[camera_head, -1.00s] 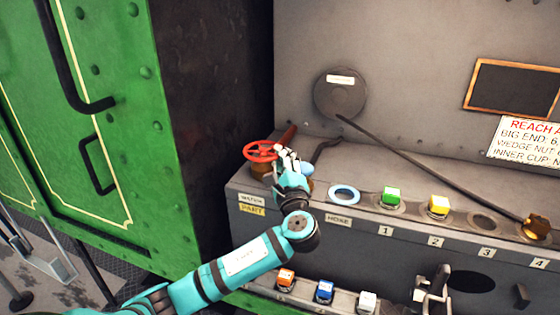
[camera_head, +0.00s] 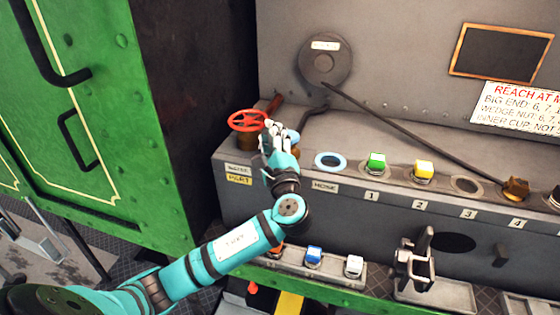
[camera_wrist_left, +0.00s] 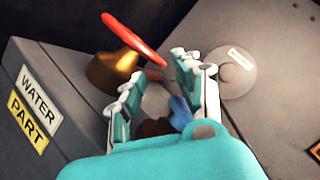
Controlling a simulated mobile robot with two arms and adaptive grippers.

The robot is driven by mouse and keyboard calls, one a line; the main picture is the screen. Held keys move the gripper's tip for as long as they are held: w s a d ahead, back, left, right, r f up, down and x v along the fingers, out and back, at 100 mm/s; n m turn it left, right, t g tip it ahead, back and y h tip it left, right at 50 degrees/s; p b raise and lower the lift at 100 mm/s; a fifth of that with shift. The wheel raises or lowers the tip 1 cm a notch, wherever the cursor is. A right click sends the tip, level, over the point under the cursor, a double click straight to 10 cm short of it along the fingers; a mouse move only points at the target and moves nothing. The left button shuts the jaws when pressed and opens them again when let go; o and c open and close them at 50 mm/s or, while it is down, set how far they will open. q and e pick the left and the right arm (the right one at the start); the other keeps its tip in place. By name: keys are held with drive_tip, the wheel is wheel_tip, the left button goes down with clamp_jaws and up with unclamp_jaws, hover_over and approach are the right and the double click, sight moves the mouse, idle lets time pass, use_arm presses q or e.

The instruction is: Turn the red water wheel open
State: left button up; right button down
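The red water wheel (camera_head: 248,121) sits on a brass fitting at the left end of the grey ledge, behind the WATER and PART labels. My left gripper (camera_head: 277,132) is just right of the wheel, close to its rim. In the left wrist view the wheel (camera_wrist_left: 133,40) shows nearly edge-on, above the brass fitting (camera_wrist_left: 113,70) and beyond the left finger. The left gripper (camera_wrist_left: 160,80) has its fingers apart, with no part of the wheel between them. Whether a finger touches the rim is unclear. My right gripper is not in view.
A long dark rod (camera_head: 420,140) slants across the ledge. A green wall (camera_head: 110,150) is at the left.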

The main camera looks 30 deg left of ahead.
use_arm(q)
drive_tip(key=r+v, duration=0.2)
drive_tip(key=v, duration=1.1)
drive_tip(key=shift+s+d+r, duration=0.2)
drive_tip(key=shift+s+r, duration=0.05)
drive_tip(key=shift+s, duration=0.05)
drive_tip(key=shift+o, duration=0.2)
